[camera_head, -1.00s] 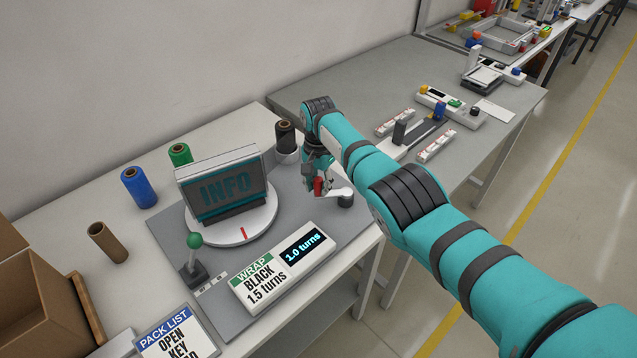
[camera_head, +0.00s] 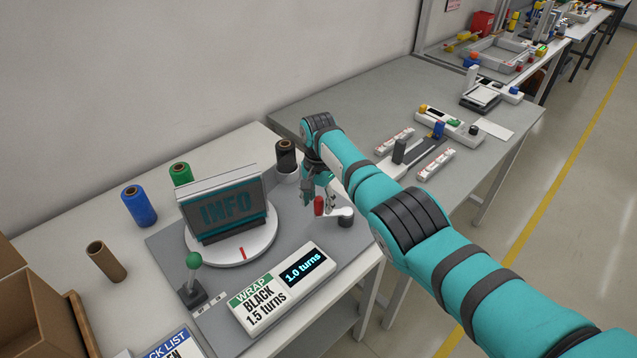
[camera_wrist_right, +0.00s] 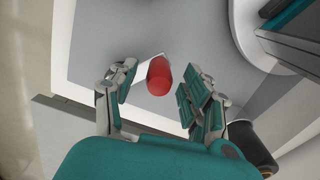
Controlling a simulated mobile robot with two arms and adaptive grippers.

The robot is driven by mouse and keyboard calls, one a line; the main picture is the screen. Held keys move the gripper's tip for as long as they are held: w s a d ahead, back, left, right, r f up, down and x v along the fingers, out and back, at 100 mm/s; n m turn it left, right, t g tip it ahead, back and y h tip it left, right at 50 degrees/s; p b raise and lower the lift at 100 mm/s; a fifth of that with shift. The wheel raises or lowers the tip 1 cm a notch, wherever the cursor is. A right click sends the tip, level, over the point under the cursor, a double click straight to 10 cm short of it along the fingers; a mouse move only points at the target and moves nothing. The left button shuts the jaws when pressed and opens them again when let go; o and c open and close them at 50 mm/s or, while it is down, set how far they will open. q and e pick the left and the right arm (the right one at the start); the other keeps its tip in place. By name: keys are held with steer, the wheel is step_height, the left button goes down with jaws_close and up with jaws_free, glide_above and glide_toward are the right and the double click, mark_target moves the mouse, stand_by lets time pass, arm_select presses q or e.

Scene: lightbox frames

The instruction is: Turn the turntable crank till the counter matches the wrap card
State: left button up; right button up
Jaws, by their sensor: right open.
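The turntable (camera_head: 262,247) is a white disc with a red mark at its front, carrying a grey and teal INFO lightbox (camera_head: 225,207). The crank's red handle (camera_head: 319,206) stands on a white arm to the right of the turntable; the handle also shows in the right wrist view (camera_wrist_right: 159,76). My right gripper (camera_head: 314,197) is open around the handle; the fingers (camera_wrist_right: 155,90) stand apart on either side of it with gaps. The counter (camera_head: 303,268) reads 1.0 turns. The wrap card (camera_head: 263,302) reads BLACK, 1.5 turns. My left gripper is out of view.
A black film roll (camera_head: 286,158) stands behind the crank, near my right arm. Green (camera_head: 180,174) and blue (camera_head: 139,206) rolls stand at the back left. A green-knobbed lever (camera_head: 194,260) stands in front of the turntable. A cardboard box (camera_head: 40,310) is at the left edge.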

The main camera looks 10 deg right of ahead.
step_height(320, 180, up, 11)
stand_by(0.3)
